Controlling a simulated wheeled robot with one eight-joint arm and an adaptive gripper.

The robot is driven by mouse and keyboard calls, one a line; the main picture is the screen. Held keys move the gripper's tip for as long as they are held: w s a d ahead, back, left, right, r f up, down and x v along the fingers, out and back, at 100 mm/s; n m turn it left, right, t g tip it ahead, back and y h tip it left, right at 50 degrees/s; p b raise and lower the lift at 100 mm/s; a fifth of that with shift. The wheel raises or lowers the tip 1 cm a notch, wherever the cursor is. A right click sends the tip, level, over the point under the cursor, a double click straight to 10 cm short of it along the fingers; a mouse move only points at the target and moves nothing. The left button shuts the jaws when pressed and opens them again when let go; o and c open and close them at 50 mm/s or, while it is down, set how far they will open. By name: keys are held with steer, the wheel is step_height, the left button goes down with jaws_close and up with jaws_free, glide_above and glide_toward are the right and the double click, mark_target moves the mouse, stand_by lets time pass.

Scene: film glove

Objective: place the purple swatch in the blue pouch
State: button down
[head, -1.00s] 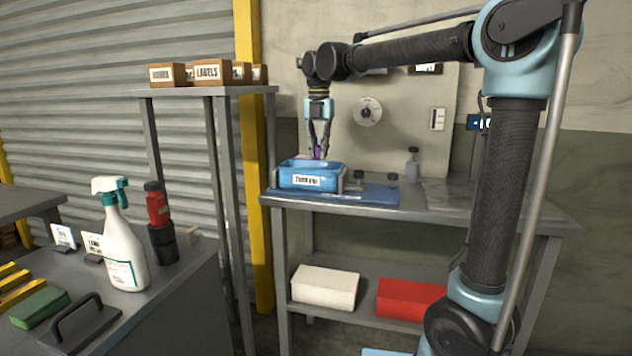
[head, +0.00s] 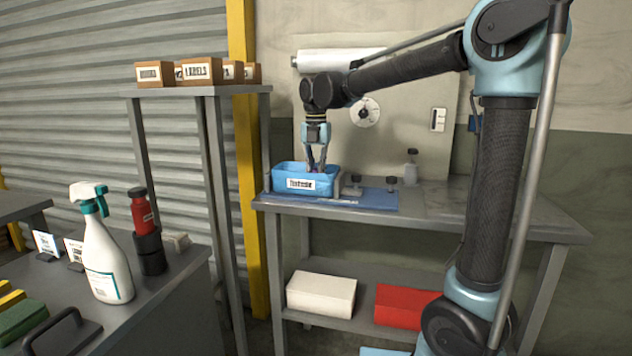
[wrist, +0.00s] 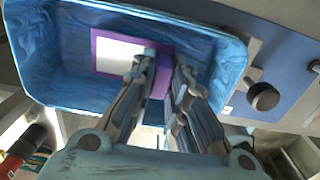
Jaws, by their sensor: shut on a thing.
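The blue pouch (head: 283,183) is an open, box-like container with a white label on its front, on the left part of the table. My gripper (head: 316,168) points down into its opening. In the wrist view my gripper (wrist: 160,65) is shut on the purple swatch (wrist: 160,80), a purple-bordered piece with a pale panel. The swatch is seen against the pouch's inside, within the outline of the pouch (wrist: 60,60) walls. Whether it touches the pouch floor I cannot tell. In the head view the swatch is mostly hidden by the fingers and pouch wall.
The pouch stands on a blue mat (head: 375,200), beside dark knobs (head: 391,184) and a small bottle (head: 411,168). A shelf with small boxes (head: 203,71) stands left. A spray bottle (head: 104,255) is on the nearer bench.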

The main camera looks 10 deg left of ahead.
mark_target(316, 168)
steer(key=shift+f, duration=1.4)
steer(key=c, duration=1.6)
jaws_free()
steer(key=shift+o, duration=0.2)
steer(key=shift+r, duration=0.1)
step_height(316, 168, up, 12)
steer(key=shift+f, duration=0.1)
